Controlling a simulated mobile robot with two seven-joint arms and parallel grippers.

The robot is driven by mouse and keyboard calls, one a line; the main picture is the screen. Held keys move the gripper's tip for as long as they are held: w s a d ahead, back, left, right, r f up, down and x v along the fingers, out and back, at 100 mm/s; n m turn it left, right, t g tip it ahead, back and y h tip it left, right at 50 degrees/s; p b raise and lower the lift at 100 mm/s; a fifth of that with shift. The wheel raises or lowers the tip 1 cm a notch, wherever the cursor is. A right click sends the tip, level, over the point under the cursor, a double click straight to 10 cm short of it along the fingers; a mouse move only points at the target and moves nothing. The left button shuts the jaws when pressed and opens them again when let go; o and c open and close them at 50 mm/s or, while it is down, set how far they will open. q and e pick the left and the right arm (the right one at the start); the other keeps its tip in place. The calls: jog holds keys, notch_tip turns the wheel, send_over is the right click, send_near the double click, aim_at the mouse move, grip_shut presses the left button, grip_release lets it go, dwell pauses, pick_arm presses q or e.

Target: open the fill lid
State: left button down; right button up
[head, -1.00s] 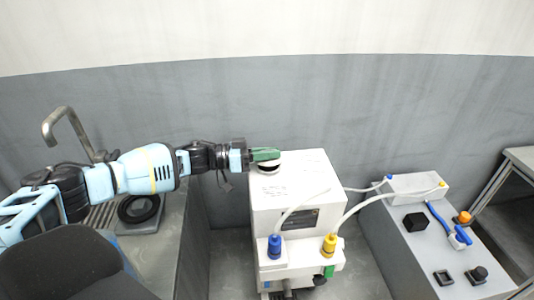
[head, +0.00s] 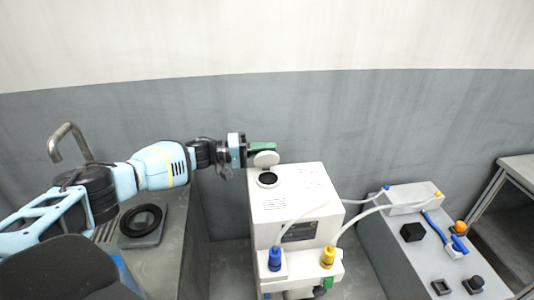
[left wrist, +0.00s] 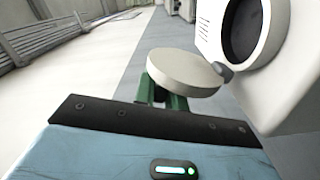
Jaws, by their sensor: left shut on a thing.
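The white box-shaped machine (head: 295,203) stands in the middle of the head view. Its round fill lid (head: 266,159) is tilted up at the back of the dark round fill opening (head: 268,179). My left gripper (head: 264,148) is at the lid's far edge, with its green fingers shut on it. In the left wrist view the pale lid disc (left wrist: 185,72) sits at the green fingers (left wrist: 162,96), swung away from the dark opening (left wrist: 242,28). My right gripper is not in view.
Blue (head: 275,258) and yellow (head: 328,257) connectors with white hoses are on the machine's front. A grey bench (head: 405,262) with small parts stands at right. A black ring (head: 141,220) lies on the left counter. A grey wall is behind.

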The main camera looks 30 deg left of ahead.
pick_arm(q)
jog(key=shift+w+a+f+n, duration=0.2)
jog(key=shift+w+a+n, duration=0.2)
jog(key=shift+n, duration=0.5)
jog(key=shift+w+a+n, duration=0.15)
jog(key=shift+w+n, duration=0.15)
jog(key=shift+n, duration=0.3)
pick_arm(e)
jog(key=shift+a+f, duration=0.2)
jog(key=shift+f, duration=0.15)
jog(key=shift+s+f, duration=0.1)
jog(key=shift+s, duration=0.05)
pick_arm(q)
jog(key=c, duration=1.4)
grip_release()
jog(key=shift+c, duration=0.2)
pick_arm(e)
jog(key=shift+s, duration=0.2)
pick_arm(q)
jog(key=v, duration=0.7)
jog(key=shift+s+a+b, duration=0.25)
jog(key=shift+a+b, duration=0.05)
jog(key=shift+b, duration=0.05)
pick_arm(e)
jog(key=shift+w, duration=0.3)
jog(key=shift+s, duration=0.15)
